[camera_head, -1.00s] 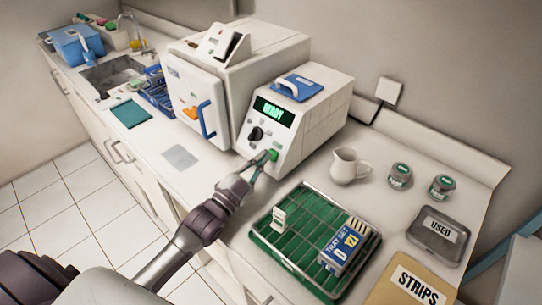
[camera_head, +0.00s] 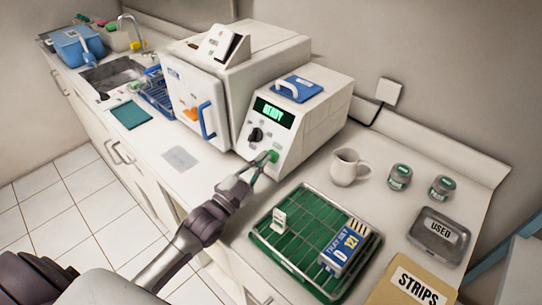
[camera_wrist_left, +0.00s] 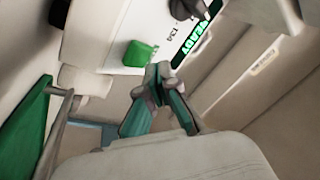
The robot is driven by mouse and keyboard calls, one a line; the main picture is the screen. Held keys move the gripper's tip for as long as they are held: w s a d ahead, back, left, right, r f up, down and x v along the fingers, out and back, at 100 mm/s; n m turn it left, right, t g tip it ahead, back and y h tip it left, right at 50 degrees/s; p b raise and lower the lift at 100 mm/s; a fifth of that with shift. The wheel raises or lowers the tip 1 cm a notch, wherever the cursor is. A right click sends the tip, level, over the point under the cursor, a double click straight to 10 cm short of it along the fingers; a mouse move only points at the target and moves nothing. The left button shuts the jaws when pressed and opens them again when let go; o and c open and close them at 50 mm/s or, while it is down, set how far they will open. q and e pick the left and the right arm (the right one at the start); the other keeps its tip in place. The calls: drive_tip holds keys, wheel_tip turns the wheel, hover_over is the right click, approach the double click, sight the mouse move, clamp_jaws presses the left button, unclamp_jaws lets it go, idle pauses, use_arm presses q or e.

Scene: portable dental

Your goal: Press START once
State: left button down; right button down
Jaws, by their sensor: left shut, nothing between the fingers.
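A black knob (camera_head: 255,135) sits below the display, and a green button (camera_head: 273,156) is low on the front panel. The button also shows in the left wrist view (camera_wrist_left: 139,54), where no label is readable on it. My left gripper (camera_head: 262,164) is shut and empty, its tips close to the button. In the left wrist view the fingertips (camera_wrist_left: 158,72) are just beside the button; I cannot tell whether they touch. My right gripper is not in view.
A wire rack on a green tray (camera_head: 262,238) holds a labelled box (camera_head: 344,250), right of my left arm. A white jug (camera_head: 347,168) and two jars (camera_head: 400,176) stand behind. A larger white machine (camera_head: 190,100) with a blue handle stands left of the device.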

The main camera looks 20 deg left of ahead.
use_arm(q)
drive_tip(key=shift+w, duration=0.1)
drive_tip(key=shift+w+d+f, duration=0.1)
drive_tip(key=shift+w+f, duration=0.1)
drive_tip(key=shift+w, duration=0.05)
drive_tip(key=shift+w+d+f+b, duration=0.15)
drive_tip(key=shift+w+f+b, duration=0.1)
drive_tip(key=shift+w+b, duration=0.15)
idle(0.8)
drive_tip(key=shift+s, duration=0.1)
drive_tip(key=shift+s+a+r+p, duration=0.3)
drive_tip(key=shift+s+r+p, duration=0.2)
drive_tip(key=shift+s+p, duration=0.2)
